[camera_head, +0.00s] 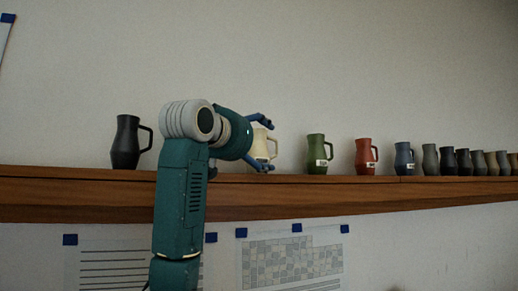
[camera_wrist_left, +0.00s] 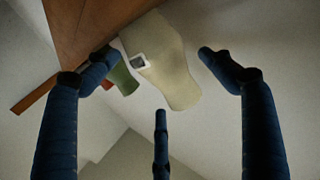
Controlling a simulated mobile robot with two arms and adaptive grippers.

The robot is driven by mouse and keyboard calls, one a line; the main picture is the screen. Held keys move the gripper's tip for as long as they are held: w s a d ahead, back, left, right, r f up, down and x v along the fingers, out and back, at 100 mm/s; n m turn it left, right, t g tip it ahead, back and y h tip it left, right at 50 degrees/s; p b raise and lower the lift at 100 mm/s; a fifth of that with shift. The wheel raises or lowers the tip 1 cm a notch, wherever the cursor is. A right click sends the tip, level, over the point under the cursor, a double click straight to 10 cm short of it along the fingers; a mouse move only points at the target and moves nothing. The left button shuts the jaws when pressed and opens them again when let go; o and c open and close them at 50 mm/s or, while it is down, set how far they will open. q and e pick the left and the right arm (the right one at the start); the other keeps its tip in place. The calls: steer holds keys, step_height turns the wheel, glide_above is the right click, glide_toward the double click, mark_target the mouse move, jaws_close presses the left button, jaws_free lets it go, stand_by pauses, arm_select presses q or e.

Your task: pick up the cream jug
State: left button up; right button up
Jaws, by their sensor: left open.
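The cream jug (camera_head: 261,147) stands on the wooden shelf, partly hidden behind my left gripper in the head view. Its handle shows on the right side. My left gripper (camera_head: 268,145) is open, with one finger above and one below in front of the jug. In the left wrist view the cream jug (camera_wrist_left: 172,70) shows tilted in the picture, between the spread blue fingers of my left gripper (camera_wrist_left: 157,52), with a small label on its side. I cannot tell whether any finger touches it. My right gripper is not in view.
The shelf (camera_head: 90,187) runs across the wall. A black jug (camera_head: 125,143) stands left of my arm. A green jug (camera_head: 316,153) stands just right of the cream jug, then a red jug (camera_head: 364,156), a blue jug (camera_head: 403,158) and several darker ones. Papers (camera_head: 292,262) hang below.

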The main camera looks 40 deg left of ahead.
arm_select(q)
steer(key=shift+w+a, duration=0.25)
steer(key=shift+w, duration=0.4)
steer(key=shift+s+d+r, duration=0.1)
steer(key=shift+s, duration=0.05)
steer(key=shift+c, duration=1.3)
steer(key=c, duration=0.9)
steer(key=shift+c, duration=0.6)
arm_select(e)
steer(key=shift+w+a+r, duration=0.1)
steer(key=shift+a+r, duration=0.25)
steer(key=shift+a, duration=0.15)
